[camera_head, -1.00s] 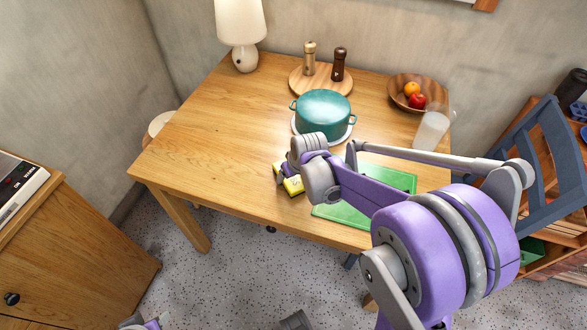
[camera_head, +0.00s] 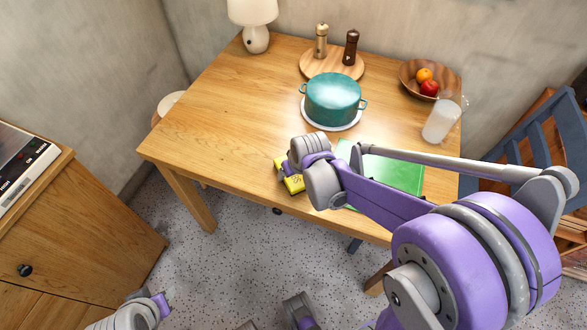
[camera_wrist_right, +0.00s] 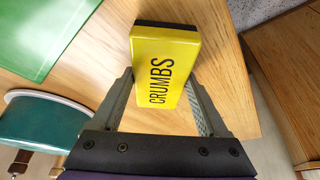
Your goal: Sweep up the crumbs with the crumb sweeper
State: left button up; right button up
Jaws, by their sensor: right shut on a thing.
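The crumb sweeper is a yellow block with a dark end, lettered CRUMBS (camera_wrist_right: 165,65); part of it shows in the head view (camera_head: 291,184), near the table's front edge. My right gripper (camera_wrist_right: 160,82) is shut on it, one finger on each side. In the head view my right wrist hides much of the sweeper. I cannot tell whether it touches the tabletop.
A green board (camera_head: 390,171) lies right of the sweeper. Behind stand a teal pot (camera_head: 333,100), a round board (camera_head: 312,68) with two mills, a fruit bowl (camera_head: 412,88) and a frosted jug (camera_head: 440,122). A lamp (camera_head: 255,30) is at the back left. The table's left part is clear.

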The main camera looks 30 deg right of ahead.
jog(key=shift+r+p, duration=2.3)
jog(key=shift+r, duration=0.75)
jog(key=shift+r, duration=0.15)
notch_tip(320, 180, up, 3)
jog(key=shift+f+p, duration=0.1)
jog(key=shift+p, duration=1)
